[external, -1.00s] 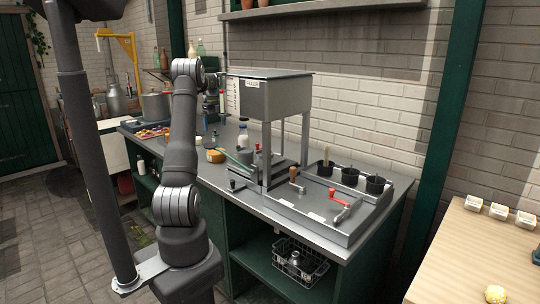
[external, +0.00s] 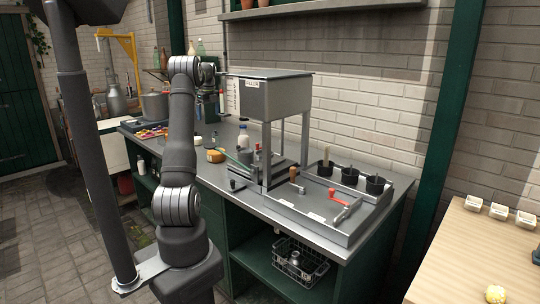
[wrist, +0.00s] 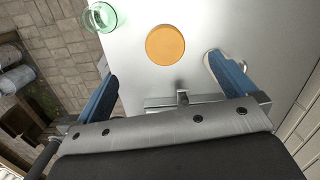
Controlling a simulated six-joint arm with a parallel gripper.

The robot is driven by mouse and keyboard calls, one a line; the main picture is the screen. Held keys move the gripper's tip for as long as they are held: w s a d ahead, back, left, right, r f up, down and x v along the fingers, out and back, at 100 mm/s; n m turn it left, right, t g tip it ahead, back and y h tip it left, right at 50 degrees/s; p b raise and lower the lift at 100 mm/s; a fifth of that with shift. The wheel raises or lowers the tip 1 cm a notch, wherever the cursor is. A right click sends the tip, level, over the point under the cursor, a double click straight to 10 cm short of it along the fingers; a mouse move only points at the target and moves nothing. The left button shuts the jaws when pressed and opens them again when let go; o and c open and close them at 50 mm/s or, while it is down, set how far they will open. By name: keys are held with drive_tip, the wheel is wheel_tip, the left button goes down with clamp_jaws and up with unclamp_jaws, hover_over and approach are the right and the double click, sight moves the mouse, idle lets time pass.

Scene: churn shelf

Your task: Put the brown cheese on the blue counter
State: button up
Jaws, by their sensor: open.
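A round orange-brown disc, which looks like the brown cheese (wrist: 165,45), lies flat on a grey counter top in the wrist view. It also shows as a small orange-brown round (external: 215,156) on the long counter in the external view. My gripper (wrist: 162,68) is open and empty, with blue-padded fingers spread on either side of the near edge of the disc in the picture. It appears to be above the counter and apart from the disc. The counter (external: 205,172) has a grey metal top over dark green cabinets; I see no clearly blue counter.
A green glass (wrist: 102,17) stands left of the disc in the wrist view. A pale round item is partly hidden behind the right finger. A metal hopper on legs (external: 268,97) and a tray with cranks and black pots (external: 318,215) occupy the counter's right part.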

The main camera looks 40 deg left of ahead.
drive_tip(key=s+a+r+m+t+y, duration=0.2)
drive_tip(key=s+a+r+y, duration=0.3)
drive_tip(key=a, duration=0.4)
drive_tip(key=s+a+r+m+t+y, duration=0.3)
drive_tip(key=s+a+y, duration=0.4)
drive_tip(key=a, duration=0.2)
drive_tip(key=s+d+f+m+t+h, duration=0.1)
drive_tip(key=d+f+m+t+h, duration=0.25)
drive_tip(key=d, duration=0.35)
drive_tip(key=s+d+f+m+t+h, duration=0.1)
drive_tip(key=d+f+m+t+h, duration=0.1)
drive_tip(key=d+m+h, duration=0.45)
drive_tip(key=s+d+f+m+t+h, duration=0.1)
drive_tip(key=d+f+m+t, duration=0.15)
drive_tip(key=d, duration=0.65)
approach(214, 152)
drive_tip(key=shift+m+h, duration=0.3)
drive_tip(key=shift+m, duration=0.15)
drive_tip(key=x, duration=0.8)
drive_tip(key=a+x, duration=0.1)
drive_tip(key=x, duration=0.3)
drive_tip(key=shift+w+r, duration=0.1)
drive_tip(key=shift+r, duration=0.05)
drive_tip(key=shift+c, duration=0.4)
